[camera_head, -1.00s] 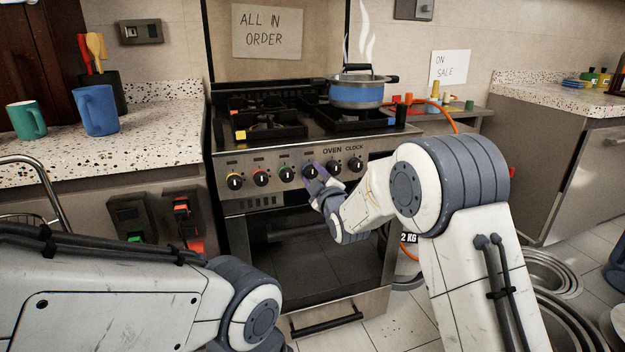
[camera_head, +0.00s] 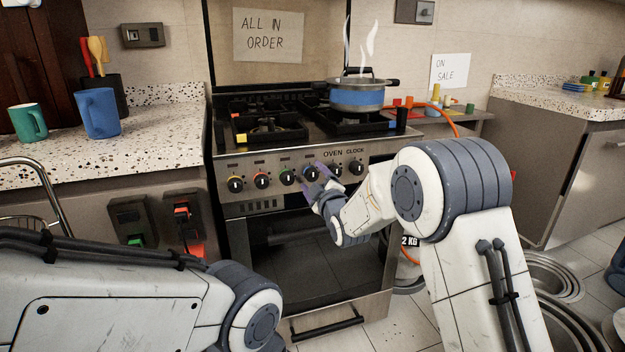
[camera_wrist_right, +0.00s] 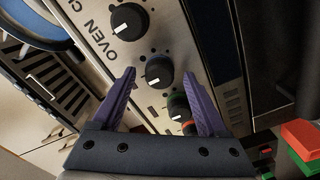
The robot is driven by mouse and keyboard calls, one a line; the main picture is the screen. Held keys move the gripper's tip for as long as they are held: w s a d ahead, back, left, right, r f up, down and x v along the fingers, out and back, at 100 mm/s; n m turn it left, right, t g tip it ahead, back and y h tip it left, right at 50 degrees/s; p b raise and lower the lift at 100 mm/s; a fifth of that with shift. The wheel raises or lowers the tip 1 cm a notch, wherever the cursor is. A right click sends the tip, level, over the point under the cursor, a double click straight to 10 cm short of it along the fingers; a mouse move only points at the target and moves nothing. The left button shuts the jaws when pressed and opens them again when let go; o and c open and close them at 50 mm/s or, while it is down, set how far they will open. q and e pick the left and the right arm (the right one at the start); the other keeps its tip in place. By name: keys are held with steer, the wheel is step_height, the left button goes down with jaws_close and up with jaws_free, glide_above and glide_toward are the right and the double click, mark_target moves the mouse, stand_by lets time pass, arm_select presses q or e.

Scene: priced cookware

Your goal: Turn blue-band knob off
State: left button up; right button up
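The blue-band knob (camera_head: 309,173) is the fourth from the left on the stove's front panel, partly covered by a finger in the head view. In the right wrist view, the knob (camera_wrist_right: 160,71) sits between the fingers, with its white pointer toward the lower left; its band is hard to see there. My right gripper (camera_head: 318,182) is open, its purple fingers (camera_wrist_right: 160,82) on either side of the knob with gaps visible. Whether a finger touches it I cannot tell. My left arm lies at the lower left; its gripper is out of view.
Neighbouring knobs, the green-band one (camera_head: 287,176) and the oven one (camera_head: 336,168), stand close on either side. A steaming blue-banded pot (camera_head: 356,97) is on the hob above. The oven door (camera_head: 300,262) is below; an orange hose (camera_head: 450,116) runs at right.

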steer(key=p+v, duration=0.1)
steer(key=v, duration=0.9)
steer(key=shift+s, duration=0.25)
steer(key=shift+d, duration=0.1)
